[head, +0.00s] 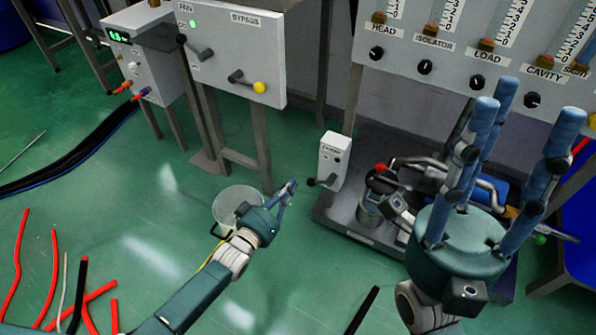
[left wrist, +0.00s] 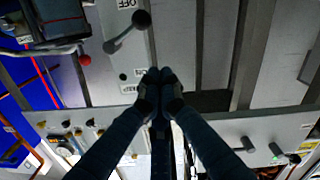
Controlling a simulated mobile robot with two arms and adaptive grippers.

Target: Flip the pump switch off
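The pump switch is a small light grey box (head: 334,158) on a post in the head view, with a label too small to read surely. Its black-knobbed lever (head: 312,182) sticks out at the lower left. In the left wrist view the lever (left wrist: 126,32) slants across the plate beside an OFF label (left wrist: 130,4). My left gripper (head: 291,186) is just left of the lever knob, empty, apart from it in the picture. Its fingers meet at the tips in the left wrist view (left wrist: 158,75). My right gripper (head: 525,112) is raised at the right, fingers spread and empty.
A grey panel with FAN (head: 204,50) and BYPASS (head: 258,88) levers stands at upper left. A knob panel (head: 455,70) is at upper right. A pump assembly (head: 372,208) sits right of the switch. Red hoses lie at lower left.

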